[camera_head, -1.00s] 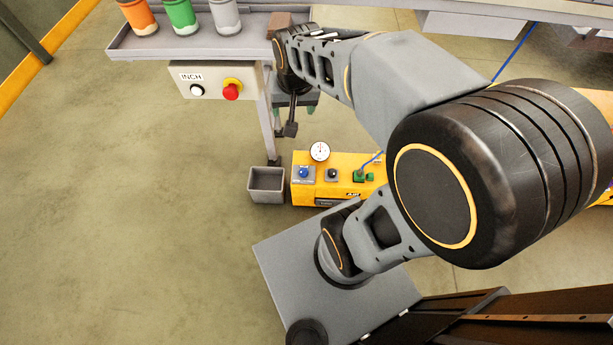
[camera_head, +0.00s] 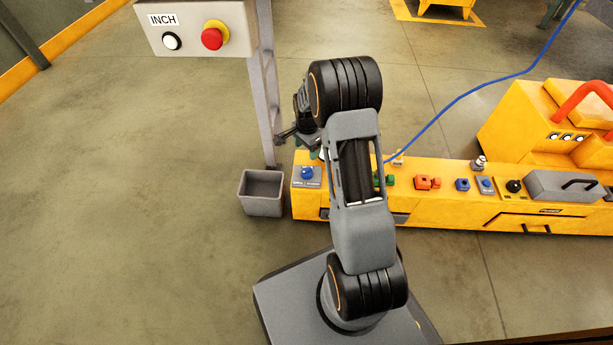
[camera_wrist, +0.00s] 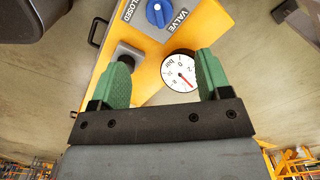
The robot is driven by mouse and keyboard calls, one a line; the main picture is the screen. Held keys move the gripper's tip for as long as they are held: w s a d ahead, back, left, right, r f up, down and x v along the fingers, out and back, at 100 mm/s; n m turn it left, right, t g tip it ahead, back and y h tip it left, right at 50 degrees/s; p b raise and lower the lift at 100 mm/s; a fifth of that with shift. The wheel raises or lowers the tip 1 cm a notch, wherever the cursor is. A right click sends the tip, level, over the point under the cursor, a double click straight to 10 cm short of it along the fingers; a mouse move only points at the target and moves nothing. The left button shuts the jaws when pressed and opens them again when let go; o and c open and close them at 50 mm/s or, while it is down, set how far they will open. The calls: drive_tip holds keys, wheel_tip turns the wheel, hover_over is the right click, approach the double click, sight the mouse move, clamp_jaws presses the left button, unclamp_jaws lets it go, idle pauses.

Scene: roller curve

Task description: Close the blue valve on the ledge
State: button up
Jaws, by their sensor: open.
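The blue valve (camera_head: 307,173) is a round knob on a grey plate at the left end of the yellow ledge (camera_head: 460,210). In the wrist view the blue valve (camera_wrist: 160,12) sits at the top, beside the labels "CLOSED" and "VALVE"; its top edge is cut off. My gripper (camera_wrist: 162,72) has its two green fingers apart with nothing between them gripped. A white round gauge (camera_wrist: 181,71) shows between and beyond the fingers, nearer the right one. The valve lies past the fingertips, apart from them. In the head view my arm hides part of the ledge, and the gripper is mostly hidden.
A grey open bin (camera_head: 262,193) stands on the floor left of the ledge. A dark knob (camera_wrist: 125,55) is by the left finger. A box with a red button (camera_head: 213,36) hangs on a post above left. A blue hose (camera_head: 470,90) rises from the ledge. Floor at left is clear.

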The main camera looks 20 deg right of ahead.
sight(307, 169)
wheel_tip(307, 169, down, 13)
drive_tip(key=b, duration=0.5)
drive_tip(key=shift+c, duration=0.2)
drive_tip(key=c, duration=0.9)
